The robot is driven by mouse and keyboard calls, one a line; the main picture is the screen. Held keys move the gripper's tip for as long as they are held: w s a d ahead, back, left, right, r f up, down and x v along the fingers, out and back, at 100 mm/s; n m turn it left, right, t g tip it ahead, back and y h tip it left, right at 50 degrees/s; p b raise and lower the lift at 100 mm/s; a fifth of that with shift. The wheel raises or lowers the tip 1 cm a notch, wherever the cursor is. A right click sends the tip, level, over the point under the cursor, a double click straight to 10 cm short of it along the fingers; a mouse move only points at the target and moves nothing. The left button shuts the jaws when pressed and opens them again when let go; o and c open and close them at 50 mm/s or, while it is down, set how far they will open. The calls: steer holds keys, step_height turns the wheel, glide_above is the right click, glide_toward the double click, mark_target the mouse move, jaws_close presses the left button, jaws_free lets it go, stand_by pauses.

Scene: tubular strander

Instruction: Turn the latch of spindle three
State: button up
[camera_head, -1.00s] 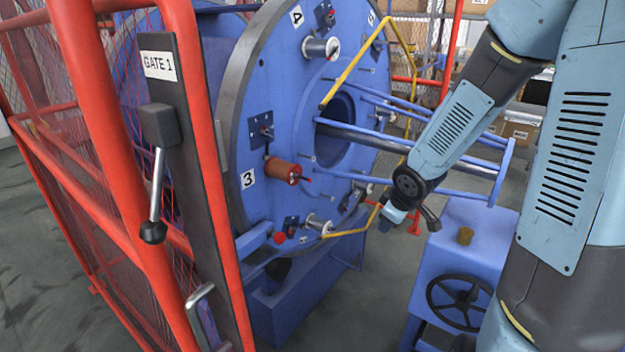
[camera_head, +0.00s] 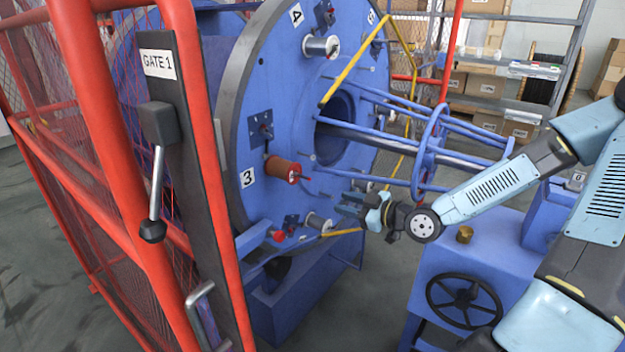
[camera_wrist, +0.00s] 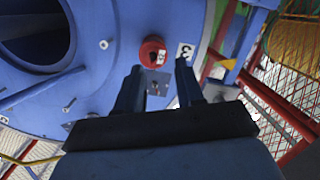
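Spindle three carries a copper-coloured spool (camera_head: 282,169), next to the "3" label (camera_head: 248,179) on the big blue disc. Its latch (camera_head: 262,129) is a dark piece on a small plate above and left of the spool. My gripper (camera_head: 346,206) is in front of the disc, right of and below that spool, apart from it. In the wrist view my gripper (camera_wrist: 158,75) is open and empty, its two fingers spread towards the disc. A red round part (camera_wrist: 152,52) and a number label (camera_wrist: 185,53) show beyond the fingertips; I cannot tell which spindle they belong to.
A red gate frame (camera_head: 180,190) with mesh stands at the left. Blue rods and a ring (camera_head: 428,150) reach out from the disc above my gripper. A yellow bar (camera_head: 358,62) crosses the disc. A blue box with a black handwheel (camera_head: 466,300) stands at lower right.

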mark_target(308, 179)
steer(key=shift+t+y, duration=0.5)
steer(key=shift+y, duration=0.2)
steer(key=r+x, duration=0.1)
steer(key=x, duration=0.8)
steer(key=r+x, duration=0.1)
steer(key=x, duration=0.3)
steer(key=shift+w+r, duration=0.35)
steer(key=shift+c, duration=0.3)
jaws_close()
